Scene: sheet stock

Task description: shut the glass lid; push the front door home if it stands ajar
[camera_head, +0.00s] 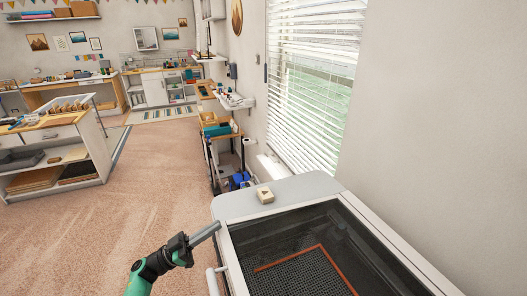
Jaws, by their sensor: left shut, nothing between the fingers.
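The machine's glass lid (345,232) is a dark pane in a white frame at the lower right. It appears to lie flat over the bed; a small remaining gap cannot be ruled out. A black grid bed with an orange L-shaped edge (290,258) shows through the glass. A pale bar handle (213,281) is at the lid's left edge. Contact with the lid cannot be told. The front door is not visible. My right gripper is out of view.
A cream block with a button (264,194) sits on the machine's grey rear top (300,187). The window wall with blinds (315,85) is close on the right. A shelved workbench (55,150) stands at left; the carpet (150,190) between is clear.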

